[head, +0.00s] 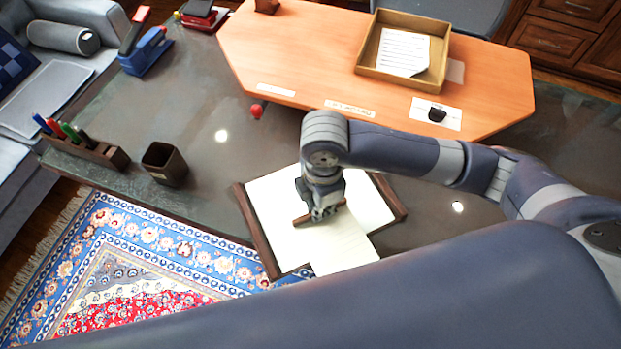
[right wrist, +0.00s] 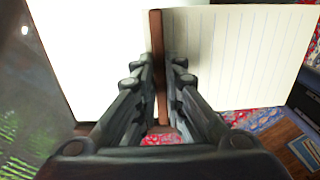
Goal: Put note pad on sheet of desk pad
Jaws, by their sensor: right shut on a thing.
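The desk pad (head: 256,232) lies on the dark desk, with brown side rails and a pale sheet (head: 272,203). My right gripper (head: 322,213) is above the sheet and is shut on the brown bound edge of the note pad (head: 348,252). In the right wrist view, the brown binding stands between the fingertips (right wrist: 158,62) and the lined page (right wrist: 240,55) spreads to the right. The sheet (right wrist: 95,60) shows on the left there. Part of the note pad reaches past the near edge of the desk pad. I cannot tell whether it touches the sheet. My left gripper is not in view.
A pen holder (head: 88,148) and a dark cup (head: 164,164) stand left of the desk pad. A raised orange wood top (head: 300,50) with a paper tray (head: 364,66) lies behind. A blue stapler (head: 146,53) is at the far left. A patterned rug (head: 150,255) lies below the desk.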

